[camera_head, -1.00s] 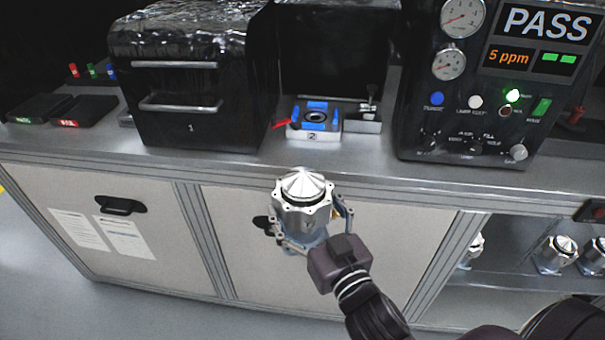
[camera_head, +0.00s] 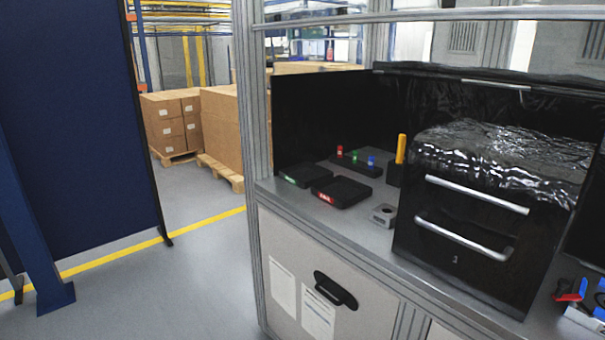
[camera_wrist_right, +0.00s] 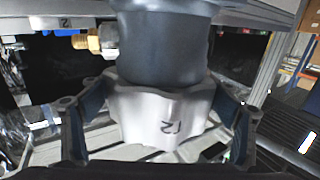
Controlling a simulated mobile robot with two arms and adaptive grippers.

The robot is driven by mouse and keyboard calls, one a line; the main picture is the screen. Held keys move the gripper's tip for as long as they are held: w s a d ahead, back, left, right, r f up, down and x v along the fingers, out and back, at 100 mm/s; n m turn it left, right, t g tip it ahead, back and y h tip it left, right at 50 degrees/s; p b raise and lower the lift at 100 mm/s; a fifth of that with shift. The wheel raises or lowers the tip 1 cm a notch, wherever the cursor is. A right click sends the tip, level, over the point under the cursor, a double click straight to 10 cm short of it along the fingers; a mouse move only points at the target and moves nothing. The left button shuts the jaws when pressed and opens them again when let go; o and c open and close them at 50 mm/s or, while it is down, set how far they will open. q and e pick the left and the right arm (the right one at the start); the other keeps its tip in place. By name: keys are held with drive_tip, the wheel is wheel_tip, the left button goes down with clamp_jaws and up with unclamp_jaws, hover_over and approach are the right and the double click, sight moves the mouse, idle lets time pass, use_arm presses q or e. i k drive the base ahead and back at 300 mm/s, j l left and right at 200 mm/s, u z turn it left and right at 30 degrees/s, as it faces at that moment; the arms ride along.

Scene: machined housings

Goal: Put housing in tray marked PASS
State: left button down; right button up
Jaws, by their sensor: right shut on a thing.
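My right gripper (camera_wrist_right: 160,125) is shut on the silver housing (camera_wrist_right: 152,112) in the right wrist view, one finger on each side. The housing has a dark number marking on its side and a dark grey cylindrical part above its silver body. In the head view, two flat black trays lie on the bench: one with a green label (camera_head: 305,175) and, to its right, one with a red label (camera_head: 342,191). The label text is too small to read. Neither gripper shows in the head view, and my left gripper is not seen.
A black machine with two bar handles (camera_head: 482,215) stands right of the trays. A small grey block (camera_head: 383,214) and red, green and blue markers (camera_head: 355,158) are near the trays. An upright metal post (camera_head: 247,130) borders the bench's left end.

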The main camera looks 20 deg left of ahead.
sight(306, 176)
drive_tip(key=i+j, duration=0.15)
drive_tip(key=j, duration=0.25)
drive_tip(key=i+j+z, duration=0.1)
drive_tip(key=j, duration=0.25)
drive_tip(key=i+j, duration=0.2)
drive_tip(key=j, duration=0.2)
drive_tip(key=i+j, duration=0.15)
drive_tip(key=j, duration=0.25)
drive_tip(key=i+j+z, duration=0.1)
drive_tip(key=j, duration=0.25)
drive_tip(key=i+j, duration=0.15)
drive_tip(key=j, duration=0.25)
drive_tip(key=i+j+z, duration=0.1)
drive_tip(key=j, duration=0.3)
drive_tip(key=i+j, duration=0.15)
drive_tip(key=j, duration=0.25)
